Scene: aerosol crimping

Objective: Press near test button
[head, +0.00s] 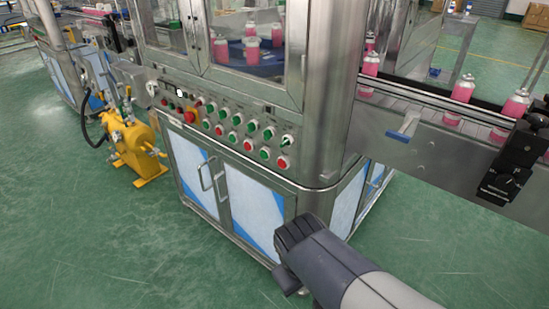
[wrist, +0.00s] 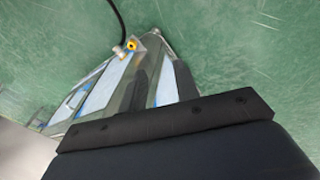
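The control panel (head: 257,143) is a slanted steel strip on the front of the machine in the head view. It carries rows of small green and red buttons, with a red button (head: 282,163) at its right end and a larger red knob (head: 190,117) further left. I cannot read labels, so I cannot tell which is the near test button. My gripper (head: 290,258) is below and to the right of the panel, in front of the cabinet doors, apart from the buttons. In the wrist view, my gripper (wrist: 161,78) shows two dark fingers with a gap between them, empty.
Steel cabinet doors (head: 258,207) with handles lie under the panel. A conveyor (head: 425,150) with pink cans runs to the right. A yellow pump (head: 137,143) with a black hose stands at left. The green floor in front is clear.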

